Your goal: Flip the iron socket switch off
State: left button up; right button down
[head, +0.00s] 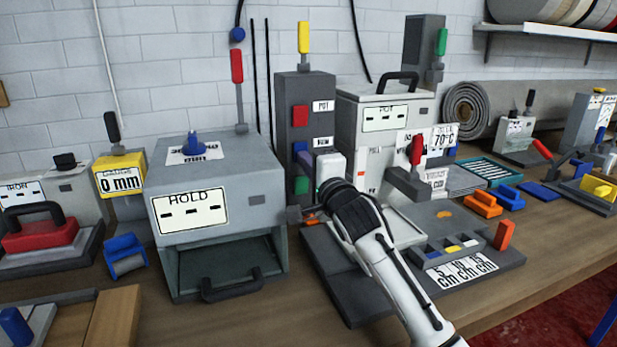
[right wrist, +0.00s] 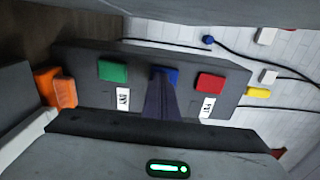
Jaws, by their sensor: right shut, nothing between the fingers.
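A dark upright panel (head: 290,90) stands behind the bench's middle, with red (head: 300,116), blue (head: 299,148) and green (head: 301,185) blocks down its face. Beside them are a "POT" label and a second short label I cannot read surely. The right wrist view shows the panel turned sideways, with the red (right wrist: 210,82), blue (right wrist: 168,72) and green (right wrist: 113,71) blocks. My right gripper (right wrist: 164,82) is shut and empty, its dark fingers pointing at the blue block and partly covering it; contact is unclear. It also shows in the head view (head: 306,160). My left gripper is not in view.
A grey "HOLD" box (head: 262,185) stands left of the panel. A red iron (head: 40,236) rests at far left before an "IRON" box (head: 75,187). A pot unit (head: 352,120) stands close right of the panel. An orange block (right wrist: 60,88) shows in the wrist view.

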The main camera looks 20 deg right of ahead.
jog(key=s+f+b, duration=0.1)
jog(key=s, duration=0.9)
jog(key=shift+d+f+t+b, duration=0.25)
jog(key=shift+t+b, duration=0.1)
jog(key=shift+t, duration=0.05)
dwell(0.3)
